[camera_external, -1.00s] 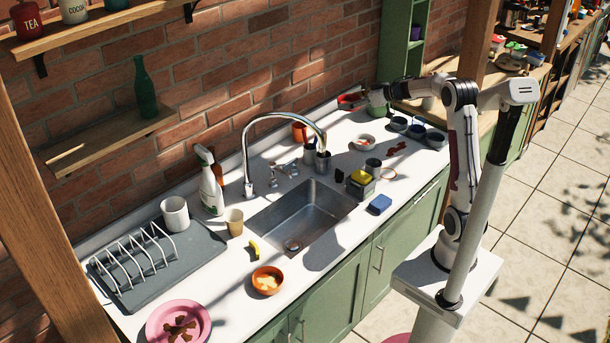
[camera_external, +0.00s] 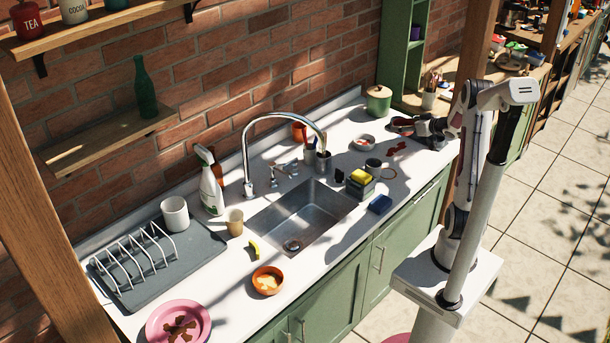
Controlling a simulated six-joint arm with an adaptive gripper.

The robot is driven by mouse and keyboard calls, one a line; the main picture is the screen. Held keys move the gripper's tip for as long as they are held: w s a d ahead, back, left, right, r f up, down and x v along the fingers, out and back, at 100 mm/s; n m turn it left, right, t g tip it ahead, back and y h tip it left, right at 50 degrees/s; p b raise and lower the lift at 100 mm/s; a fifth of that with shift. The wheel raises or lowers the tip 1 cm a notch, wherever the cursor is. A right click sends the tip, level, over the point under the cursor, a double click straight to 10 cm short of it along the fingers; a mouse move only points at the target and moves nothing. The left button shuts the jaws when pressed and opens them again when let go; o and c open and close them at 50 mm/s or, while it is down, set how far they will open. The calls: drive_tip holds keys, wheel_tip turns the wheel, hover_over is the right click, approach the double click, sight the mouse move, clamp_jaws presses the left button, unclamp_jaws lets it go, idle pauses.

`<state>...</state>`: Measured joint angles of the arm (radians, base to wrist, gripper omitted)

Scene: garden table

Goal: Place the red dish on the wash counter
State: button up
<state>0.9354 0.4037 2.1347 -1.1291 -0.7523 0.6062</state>
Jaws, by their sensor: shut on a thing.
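The wash counter (camera_external: 222,292) is a long white top against the brick wall, with a steel sink set in its middle. My gripper (camera_external: 408,122) is at the counter's right end, shut on the red dish (camera_external: 401,121). Only a small reddish part of the dish shows; the fingers hide the rest. The dish appears above the counter; I cannot tell how high.
A green lidded canister (camera_external: 378,99) stands behind my gripper. A small bowl (camera_external: 364,141), a dark mug (camera_external: 373,166) and a caddy with a yellow sponge (camera_external: 361,180) stand to its left.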

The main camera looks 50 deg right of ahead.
drive_tip(key=shift+f, duration=0.1)
idle(0.3)
hover_over(401, 151)
drive_tip(key=shift+w+d+f, duration=0.1)
drive_tip(key=shift+f, duration=2.95)
drive_tip(key=shift+f, duration=1.9)
drive_tip(key=shift+f, duration=0.1)
drive_tip(key=o, duration=1.2)
drive_tip(key=shift+v, duration=6.05)
